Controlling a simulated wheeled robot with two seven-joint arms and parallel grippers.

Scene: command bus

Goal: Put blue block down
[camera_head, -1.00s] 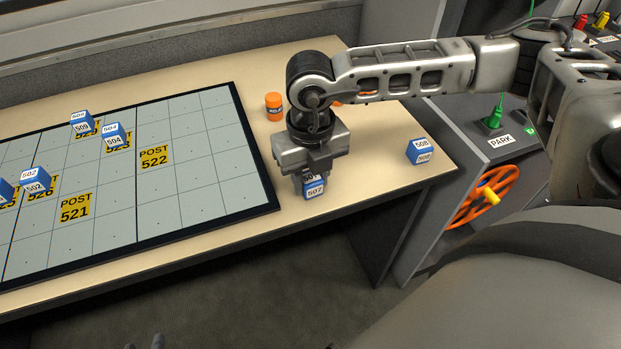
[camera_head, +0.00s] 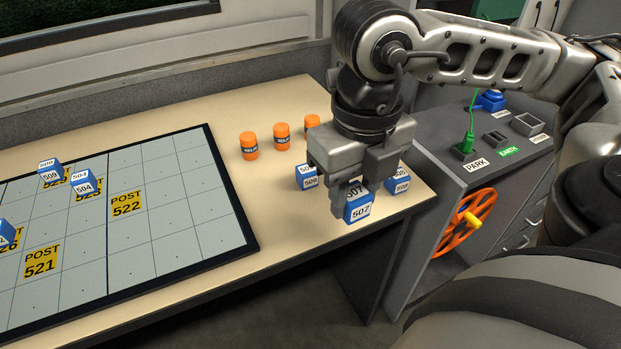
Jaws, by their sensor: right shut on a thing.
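The blue block labelled 507 (camera_head: 359,207) is between the fingers of my right gripper (camera_head: 363,188). The gripper points down and is shut on it. The block shows over the table near its front right edge and looks raised above the top, though the gap beneath it is hard to judge. One blue block (camera_head: 306,177) stands just left of the gripper and another (camera_head: 400,184) just right of it, partly hidden by the gripper. My left gripper is not in view.
The board (camera_head: 180,235) with yellow POST labels covers the table's left part, with several blue blocks such as 504 (camera_head: 84,184) on it. Three orange cylinders (camera_head: 282,137) stand behind. A bare strip of table (camera_head: 275,215) lies between board and gripper. A console with an orange wheel (camera_head: 470,222) stands right.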

